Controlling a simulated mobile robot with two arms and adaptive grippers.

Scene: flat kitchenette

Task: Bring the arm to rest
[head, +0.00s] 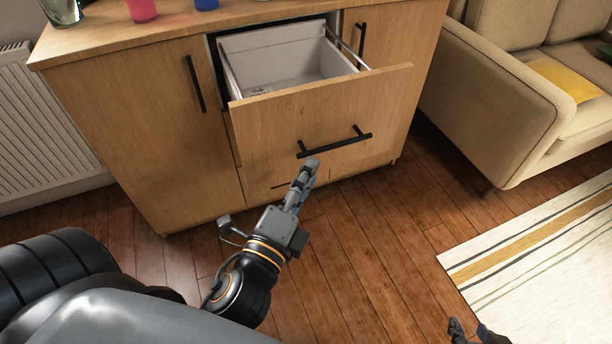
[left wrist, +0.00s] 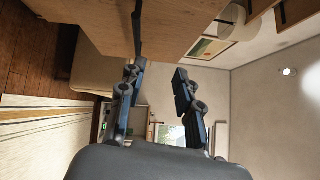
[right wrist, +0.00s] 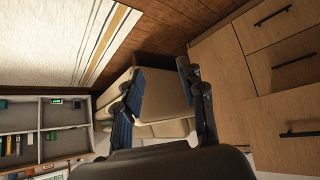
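My left gripper (head: 308,172) is in front of the wooden cabinet, just below the left end of the black drawer handle (head: 335,146) in the head view. The left wrist view shows its two fingers (left wrist: 160,85) apart with nothing between them. The drawer (head: 330,105) is pulled out and its white inside shows. I cannot tell whether the left gripper touches the handle. My right gripper (head: 467,331) is at the bottom right of the head view, low over the floor and rug edge. The right wrist view shows its fingers (right wrist: 158,85) apart and empty.
The wooden cabinet (head: 150,120) carries a pink cup (head: 142,9), a blue cup (head: 206,3) and a glass (head: 62,10) on top. A beige sofa (head: 490,110) stands to the right, with a striped rug (head: 545,265) before it. A radiator (head: 40,130) is at the left. Wooden floor lies clear between.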

